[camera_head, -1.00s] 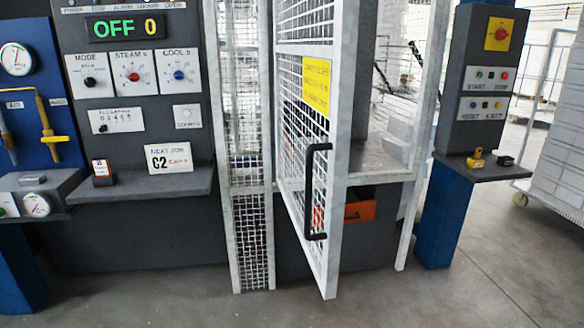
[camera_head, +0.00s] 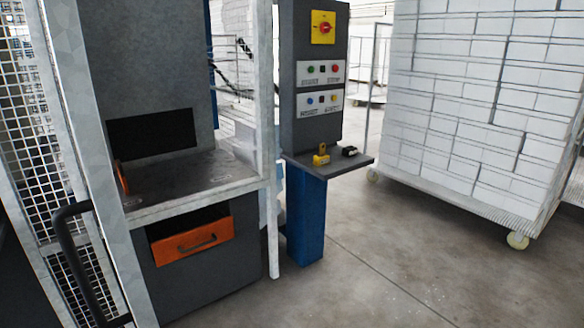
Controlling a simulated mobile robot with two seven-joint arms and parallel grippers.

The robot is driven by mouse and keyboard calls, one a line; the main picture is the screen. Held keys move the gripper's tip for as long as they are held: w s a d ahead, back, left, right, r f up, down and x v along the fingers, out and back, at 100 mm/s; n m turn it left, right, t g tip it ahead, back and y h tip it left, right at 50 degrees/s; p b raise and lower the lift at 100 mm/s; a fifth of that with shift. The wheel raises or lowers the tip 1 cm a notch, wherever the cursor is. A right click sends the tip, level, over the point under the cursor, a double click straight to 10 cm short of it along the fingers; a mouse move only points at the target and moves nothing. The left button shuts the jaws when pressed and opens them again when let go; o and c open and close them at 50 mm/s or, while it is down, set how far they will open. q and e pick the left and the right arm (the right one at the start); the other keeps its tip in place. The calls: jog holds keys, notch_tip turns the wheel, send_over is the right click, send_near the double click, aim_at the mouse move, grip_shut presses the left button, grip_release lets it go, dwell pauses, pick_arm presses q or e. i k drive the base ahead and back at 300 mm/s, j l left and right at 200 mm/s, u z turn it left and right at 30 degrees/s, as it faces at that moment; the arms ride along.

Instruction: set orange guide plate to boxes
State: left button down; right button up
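An orange piece (camera_head: 121,178), perhaps the guide plate, shows at the left of the press bed (camera_head: 185,180); the open cage door's frame hides part of it. Below the bed, an orange drawer front (camera_head: 192,241) with a dark handle sits in the press base. I cannot make out any setting or label on the orange piece. Neither of my grippers is in view.
The mesh cage door (camera_head: 95,180) with its black handle (camera_head: 75,255) stands open at the left. A control post (camera_head: 306,215) with buttons and a small shelf is right of the press. A wheeled cart of white blocks (camera_head: 480,110) stands right. Floor between is clear.

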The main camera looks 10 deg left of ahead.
aim_at(122, 178)
jog(key=i+l+z, duration=0.25)
jog(key=i, duration=0.35)
jog(key=i+z, duration=0.25)
jog(key=i, duration=0.3)
jog(key=i+j+u, duration=0.1)
jog(key=i+u, duration=0.5)
jog(key=u, duration=0.2)
jog(key=i+u, duration=0.25)
jog(key=u, duration=0.15)
jog(key=i+u, duration=0.25)
jog(key=i, duration=0.6)
jog(key=i+l+u, duration=0.1)
jog(key=i+u, duration=0.2)
jog(key=i, duration=0.6)
